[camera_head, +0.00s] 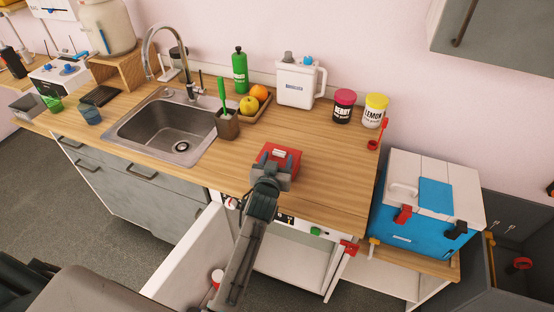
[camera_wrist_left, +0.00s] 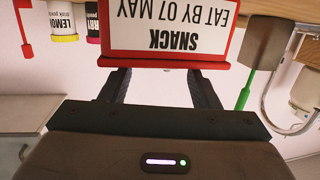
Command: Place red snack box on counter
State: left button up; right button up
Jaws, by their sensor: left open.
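The red snack box (camera_head: 291,154) appears to stand on the wooden counter (camera_head: 325,188) near its front edge. In the left wrist view, which is upside down, the box (camera_wrist_left: 170,60) shows its white label reading "SNACK, EAT BY 07 MAY". My left gripper (camera_head: 271,167) is open at the near side of the box. In the wrist view its two fingers (camera_wrist_left: 160,75) reach to the label side, one toward each side; their tips are partly hidden by the box, so I cannot tell whether they touch it. My right gripper is not in view.
A sink (camera_head: 165,128) is left of the box. A utensil cup (camera_head: 228,127), fruit tray (camera_head: 252,110), green bottle (camera_head: 240,72), white jug (camera_head: 297,84) and two jars (camera_head: 343,108) stand behind. A blue cooler (camera_head: 420,210) stands at right. Counter right of the box is clear.

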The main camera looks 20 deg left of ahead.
pick_arm(q)
jog(key=shift+s+r, duration=0.1)
jog(key=shift+s, duration=0.35)
jog(key=p+v, duration=0.5)
jog(key=v, duration=0.6)
